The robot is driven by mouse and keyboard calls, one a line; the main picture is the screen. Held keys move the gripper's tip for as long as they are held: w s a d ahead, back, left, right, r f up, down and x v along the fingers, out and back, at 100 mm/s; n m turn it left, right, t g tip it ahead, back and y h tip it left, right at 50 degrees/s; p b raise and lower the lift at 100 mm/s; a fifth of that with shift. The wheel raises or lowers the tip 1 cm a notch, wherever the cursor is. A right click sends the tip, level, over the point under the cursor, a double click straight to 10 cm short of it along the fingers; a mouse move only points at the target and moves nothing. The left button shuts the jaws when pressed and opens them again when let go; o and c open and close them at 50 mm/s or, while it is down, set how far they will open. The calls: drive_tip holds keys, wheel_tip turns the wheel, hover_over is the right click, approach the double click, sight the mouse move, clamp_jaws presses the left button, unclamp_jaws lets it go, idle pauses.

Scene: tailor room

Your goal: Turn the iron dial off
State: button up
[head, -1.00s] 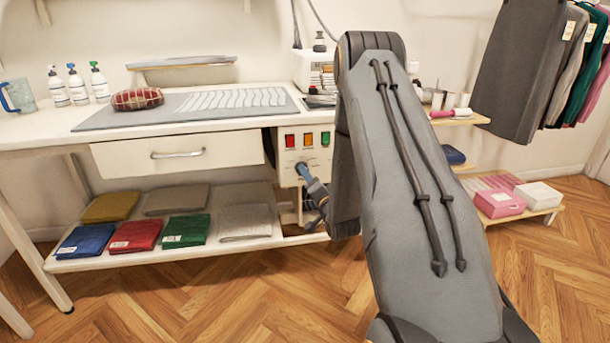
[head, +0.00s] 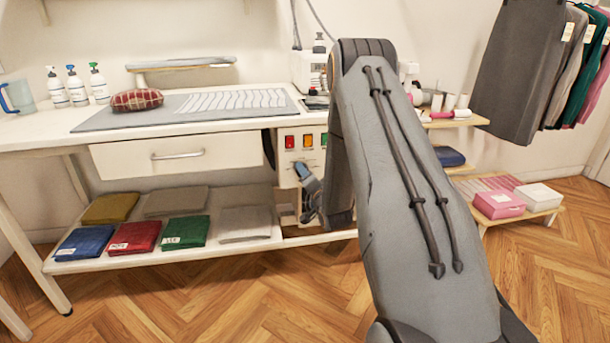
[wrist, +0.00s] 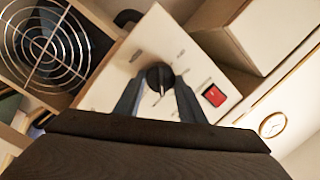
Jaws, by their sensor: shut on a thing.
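The iron dial (wrist: 160,76) is a round black knob with a pale pointer line, on a white control panel (wrist: 118,88) in the wrist view. My gripper (wrist: 158,92) has its two blue-grey fingers on either side of the knob, shut on it. In the head view the panel (head: 288,167) sits under the right part of the table, and my gripper (head: 303,170) is at its front. The dial itself is hidden there behind my gripper and arm.
A red switch (wrist: 214,95) is close to the right finger in the wrist view. A fan grille (wrist: 45,45) is at the left. The table's drawer (head: 175,153) is closed, left of the panel. Folded cloths (head: 187,232) lie on the shelf below.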

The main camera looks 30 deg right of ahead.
drive_tip(key=shift+n, duration=0.3)
drive_tip(key=n+h, duration=0.1)
drive_tip(key=n, duration=0.7)
drive_tip(key=n+g+h+p, duration=0.1)
drive_tip(key=n, duration=0.7)
drive_tip(key=a+n+g+h+p, duration=0.1)
drive_tip(key=n, duration=0.6)
drive_tip(key=shift+w+r+n, duration=0.1)
drive_tip(key=shift+w+n, duration=0.05)
drive_tip(key=shift+n, duration=0.25)
idle(0.3)
drive_tip(key=o, duration=1)
drive_tip(key=shift+o, duration=0.2)
